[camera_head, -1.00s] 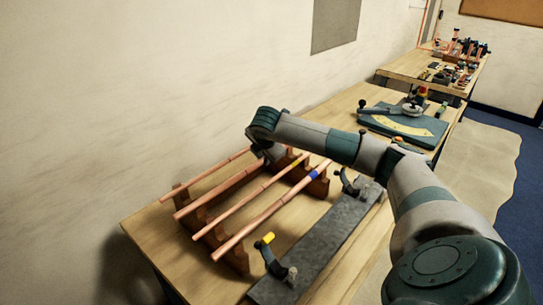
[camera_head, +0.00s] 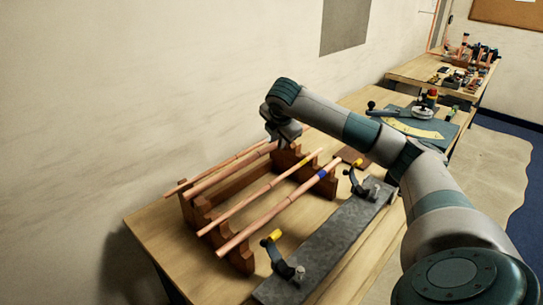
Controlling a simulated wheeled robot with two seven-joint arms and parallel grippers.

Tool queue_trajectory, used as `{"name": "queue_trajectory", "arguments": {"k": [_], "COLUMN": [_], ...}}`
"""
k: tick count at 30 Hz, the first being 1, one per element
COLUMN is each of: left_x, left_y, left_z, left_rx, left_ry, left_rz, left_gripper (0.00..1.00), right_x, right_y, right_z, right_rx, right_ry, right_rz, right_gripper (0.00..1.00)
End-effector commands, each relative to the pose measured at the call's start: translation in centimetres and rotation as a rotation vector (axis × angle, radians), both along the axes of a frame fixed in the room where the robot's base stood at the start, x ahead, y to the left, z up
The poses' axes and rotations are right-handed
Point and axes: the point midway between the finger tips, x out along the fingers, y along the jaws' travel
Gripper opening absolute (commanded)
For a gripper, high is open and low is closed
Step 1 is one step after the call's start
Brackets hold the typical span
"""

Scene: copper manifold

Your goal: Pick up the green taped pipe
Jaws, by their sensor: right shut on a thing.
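Several copper pipes lie side by side along a wooden rack (camera_head: 243,262). One has blue tape (camera_head: 321,173) and one has yellow tape (camera_head: 302,163). My right gripper (camera_head: 284,138) is shut on the second pipe from the left (camera_head: 225,176), near its far end, and holds it slightly above the rack. I see no green tape on it; the gripper hides that end. The leftmost pipe (camera_head: 195,181) shows just beside it. The fingertips are partly hidden. My left gripper is not in view.
A grey metal plate (camera_head: 325,238) with dark clamps (camera_head: 278,258) lies right of the rack. A teal bending board (camera_head: 440,135) stands further back. The wall (camera_head: 130,100) runs close along the left.

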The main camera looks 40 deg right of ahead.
Motion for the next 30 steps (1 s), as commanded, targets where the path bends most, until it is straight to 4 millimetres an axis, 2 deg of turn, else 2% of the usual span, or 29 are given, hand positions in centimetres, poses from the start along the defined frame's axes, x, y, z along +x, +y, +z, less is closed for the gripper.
{"name": "queue_trajectory", "arguments": {"k": [1,6,15,20,30], "left_x": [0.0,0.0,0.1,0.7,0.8], "left_y": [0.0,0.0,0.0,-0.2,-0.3], "left_z": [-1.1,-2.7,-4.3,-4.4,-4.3], "left_rx": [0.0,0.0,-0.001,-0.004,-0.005], "left_ry": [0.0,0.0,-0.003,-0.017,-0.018], "left_rz": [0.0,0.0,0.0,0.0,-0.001], "left_gripper": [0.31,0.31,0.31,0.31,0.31], "right_x": [-0.5,-2.2,-4.3,-4.8,-4.9], "right_y": [-1.0,-3.9,-7.3,-8.0,-8.1], "right_z": [0.3,2.3,5.1,5.7,5.8], "right_rx": [-0.001,0.0,0.001,0.0,0.001], "right_ry": [-0.004,-0.005,-0.004,-0.002,-0.002], "right_rz": [-0.004,-0.003,0.0,0.001,0.001], "right_gripper": [0.0,0.0,0.0,0.0,0.0]}}
